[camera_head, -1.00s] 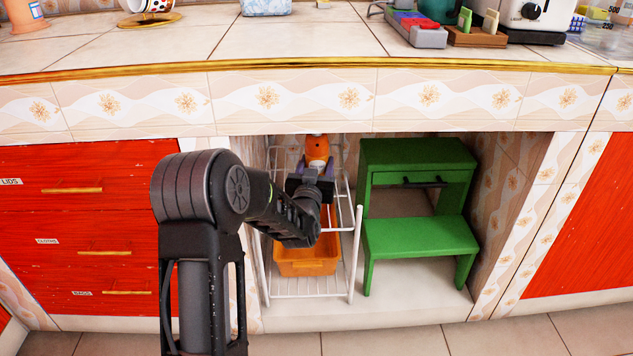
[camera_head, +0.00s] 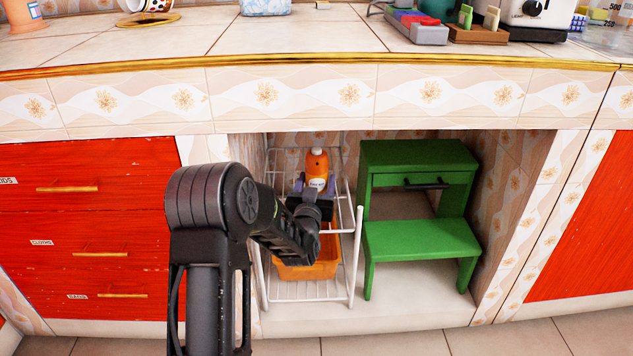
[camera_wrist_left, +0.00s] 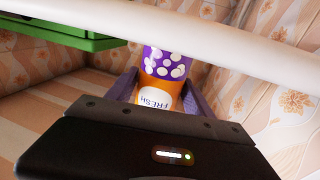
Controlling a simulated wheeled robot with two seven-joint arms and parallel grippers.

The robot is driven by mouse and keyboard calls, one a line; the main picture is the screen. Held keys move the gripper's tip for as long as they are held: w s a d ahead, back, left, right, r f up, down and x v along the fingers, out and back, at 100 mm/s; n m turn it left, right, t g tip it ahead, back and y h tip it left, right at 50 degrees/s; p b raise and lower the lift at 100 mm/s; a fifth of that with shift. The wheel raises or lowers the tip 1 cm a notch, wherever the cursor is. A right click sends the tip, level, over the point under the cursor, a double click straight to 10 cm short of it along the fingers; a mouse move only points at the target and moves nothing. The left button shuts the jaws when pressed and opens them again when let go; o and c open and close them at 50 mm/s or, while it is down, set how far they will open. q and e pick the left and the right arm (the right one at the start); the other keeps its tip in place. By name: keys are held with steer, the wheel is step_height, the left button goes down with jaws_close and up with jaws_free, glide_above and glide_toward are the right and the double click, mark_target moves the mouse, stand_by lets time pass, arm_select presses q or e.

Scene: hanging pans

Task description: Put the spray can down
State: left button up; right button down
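The spray can (camera_head: 317,168) is orange with a white cap and stands upright inside the white wire rack (camera_head: 357,255). My left gripper (camera_head: 315,186) reaches in from the front, with its purple fingers on either side of the can, shut on it. In the left wrist view the can (camera_wrist_left: 160,80) shows its orange part with a white FRESH label and a purple part with white dots, between the fingers. The can's lower end is hidden behind my gripper in the head view, so I cannot tell whether it touches the rack's upper shelf. My right gripper is not in view.
An orange bin (camera_head: 308,272) sits low in the rack. A green step stool (camera_head: 420,235) stands just right of the rack. The tiled counter (camera_head: 320,45) overhangs the niche. Red drawers (camera_head: 85,235) lie to the left. A white rack bar (camera_wrist_left: 200,32) crosses the left wrist view.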

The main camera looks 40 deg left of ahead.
arm_select(q)
steer(key=shift+o, duration=1.1)
steer(key=shift+s+r, duration=0.1)
steer(key=shift+r, duration=0.1)
steer(key=shift+s+d+p, duration=0.25)
steer(key=shift+s+p, duration=0.05)
steer(key=shift+s, duration=0.05)
steer(key=p+v, duration=0.2)
steer(key=v, duration=0.9)
steer(key=shift+p, duration=0.35)
